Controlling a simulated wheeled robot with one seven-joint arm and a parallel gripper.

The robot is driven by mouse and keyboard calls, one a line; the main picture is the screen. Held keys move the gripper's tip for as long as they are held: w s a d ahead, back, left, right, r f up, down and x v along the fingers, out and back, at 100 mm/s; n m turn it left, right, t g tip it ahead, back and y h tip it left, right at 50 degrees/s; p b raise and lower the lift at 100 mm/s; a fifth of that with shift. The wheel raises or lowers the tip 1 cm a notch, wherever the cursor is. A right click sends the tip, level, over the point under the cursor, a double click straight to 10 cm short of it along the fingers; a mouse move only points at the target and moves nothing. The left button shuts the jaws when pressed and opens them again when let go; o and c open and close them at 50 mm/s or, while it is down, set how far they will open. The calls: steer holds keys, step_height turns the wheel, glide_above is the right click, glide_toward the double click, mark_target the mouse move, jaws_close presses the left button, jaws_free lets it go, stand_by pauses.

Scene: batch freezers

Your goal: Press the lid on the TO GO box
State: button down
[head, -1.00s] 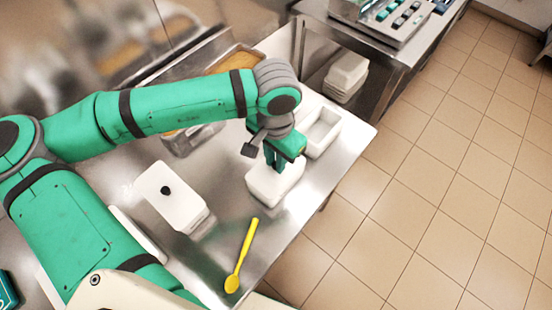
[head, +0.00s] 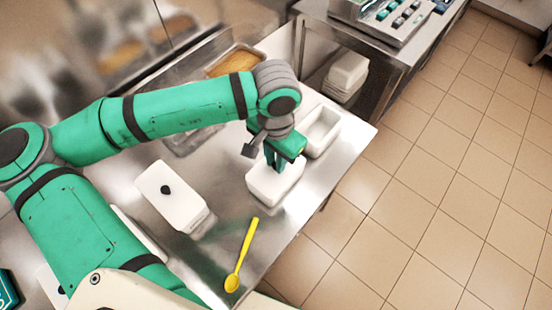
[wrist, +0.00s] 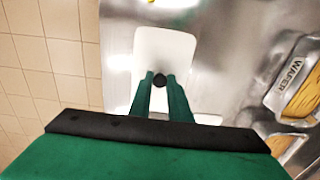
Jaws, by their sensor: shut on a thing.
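A white box (head: 268,192) stands near the right edge of the steel counter, directly under my gripper (head: 274,166). A white lid (wrist: 165,52) with a dark knob (wrist: 159,80) shows in the wrist view. My gripper's two green fingers are shut on that knob. The lid appears to sit on the box, but I cannot tell whether it is pressed fully down. No TO GO lettering is readable on the box.
Another white box with a black-knobbed lid (head: 171,200) stands to the left. An open, empty white box (head: 322,130) is just behind my gripper. A yellow spoon (head: 244,254) lies in front. A container marked WAFER (wrist: 290,78) is at the right in the wrist view.

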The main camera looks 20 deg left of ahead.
steer(key=c, duration=1.1)
jaws_free()
steer(key=shift+r, duration=3.5)
jaws_close()
